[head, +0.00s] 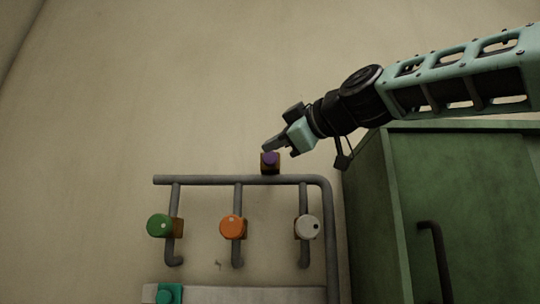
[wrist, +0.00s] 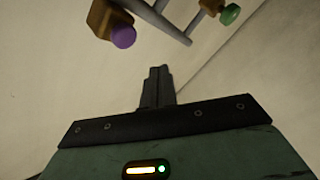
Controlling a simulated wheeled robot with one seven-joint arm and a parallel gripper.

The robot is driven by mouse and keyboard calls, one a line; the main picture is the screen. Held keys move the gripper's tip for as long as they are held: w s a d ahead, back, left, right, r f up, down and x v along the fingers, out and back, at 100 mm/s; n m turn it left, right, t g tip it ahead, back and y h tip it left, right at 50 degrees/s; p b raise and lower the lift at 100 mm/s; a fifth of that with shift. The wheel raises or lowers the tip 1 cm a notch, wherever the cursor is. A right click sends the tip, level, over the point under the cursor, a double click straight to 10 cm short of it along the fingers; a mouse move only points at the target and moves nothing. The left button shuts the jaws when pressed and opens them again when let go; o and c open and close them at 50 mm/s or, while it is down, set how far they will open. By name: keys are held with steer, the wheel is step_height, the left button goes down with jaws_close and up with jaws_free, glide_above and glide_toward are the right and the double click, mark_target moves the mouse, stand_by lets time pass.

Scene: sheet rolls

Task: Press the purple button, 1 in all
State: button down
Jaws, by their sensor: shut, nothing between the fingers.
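The purple button (head: 270,158) sits on a small brown block above the grey pipe rack in the head view. In the wrist view the purple button (wrist: 123,37) is at the upper left on its brown block (wrist: 104,18). A gap shows between fingertips and button there.
Below the button, a grey pipe rack (head: 240,180) carries a green knob (head: 159,226), an orange knob (head: 232,228) and a white knob (head: 307,227). A teal object (head: 169,294) is at the bottom. A green cabinet (head: 375,220) stands right. The wall left is clear.

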mark_target(264, 159)
steer(key=shift+w+d, duration=0.1)
steer(key=shift+w, duration=2.2)
steer(key=shift+w, duration=0.1)
steer(key=shift+w, duration=0.35)
steer(key=shift+w, duration=0.55)
stand_by(0.9)
steer(key=shift+s, duration=0.15)
steer(key=shift+s+b, duration=0.35)
steer(key=shift+s, duration=0.45)
steer(key=shift+s+b, duration=1.05)
steer(key=shift+s, duration=1.45)
